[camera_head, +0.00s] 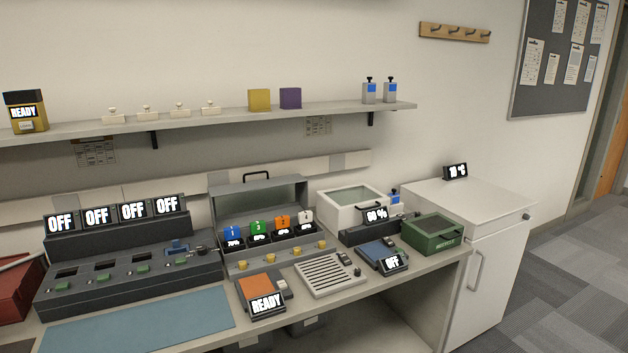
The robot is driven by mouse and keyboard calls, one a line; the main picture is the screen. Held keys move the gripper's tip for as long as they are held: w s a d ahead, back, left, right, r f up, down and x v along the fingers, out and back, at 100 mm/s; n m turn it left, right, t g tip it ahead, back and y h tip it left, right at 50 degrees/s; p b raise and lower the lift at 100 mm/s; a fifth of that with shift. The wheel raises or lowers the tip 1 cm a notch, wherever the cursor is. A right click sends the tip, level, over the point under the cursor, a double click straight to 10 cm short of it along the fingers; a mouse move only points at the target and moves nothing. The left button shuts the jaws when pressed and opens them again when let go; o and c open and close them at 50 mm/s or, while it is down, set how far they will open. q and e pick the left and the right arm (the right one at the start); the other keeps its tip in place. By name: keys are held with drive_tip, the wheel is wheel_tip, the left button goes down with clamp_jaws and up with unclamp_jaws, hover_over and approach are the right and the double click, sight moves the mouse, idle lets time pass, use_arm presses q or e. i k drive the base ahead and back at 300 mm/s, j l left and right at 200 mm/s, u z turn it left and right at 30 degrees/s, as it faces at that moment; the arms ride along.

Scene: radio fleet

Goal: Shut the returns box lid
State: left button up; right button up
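A grey box (219,253) stands at the middle of the bench with its lid (260,205) raised upright at the back. A black handle (256,175) sits on the lid's top edge. Several small coloured units numbered 1, 3 and 2 among them stand in a row in the box, with small lit displays below. No returns label is readable, but this is the only box seen with its lid up. Neither of my grippers is in view.
A white box with a clear top (345,218) and a green box (432,238), both closed, stand to the right. A charger row with OFF displays (130,275) is left. An orange-topped device reading READY (262,290) and a slotted tray (328,273) lie in front. A blue mat (140,325) is clear.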

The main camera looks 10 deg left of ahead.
sight(242, 218)
drive_tip(key=i+j+z, duration=0.25)
drive_tip(key=j+z, duration=0.25)
drive_tip(key=i+j+z, duration=0.25)
drive_tip(key=j+z, duration=0.3)
drive_tip(key=k+j, duration=0.05)
drive_tip(key=j, duration=0.05)
